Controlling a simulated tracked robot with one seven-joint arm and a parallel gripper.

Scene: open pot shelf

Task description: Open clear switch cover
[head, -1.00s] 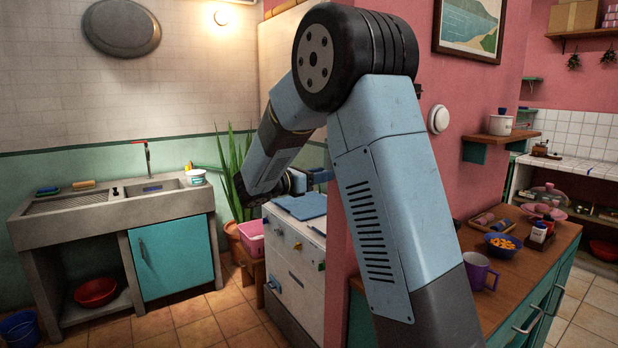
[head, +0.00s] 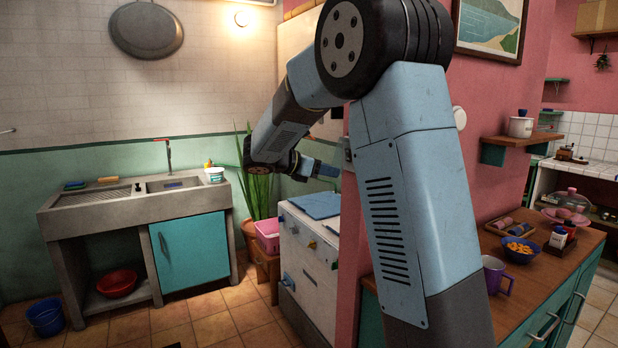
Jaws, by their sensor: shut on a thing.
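My gripper (head: 332,171) is at the far end of my arm, beside the edge of the pink wall, above the white cabinet-like unit. Its fingertips reach toward a small grey switch box (head: 347,153) on the wall edge, partly hidden behind my arm. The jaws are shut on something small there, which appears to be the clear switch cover. The cover itself is too small and see-through to make out, so its angle cannot be told.
A white unit (head: 304,262) with a blue top panel (head: 316,205) stands below my gripper. A plant (head: 255,185) is behind my wrist. A wooden counter (head: 560,262) with a purple mug (head: 496,274) is at right.

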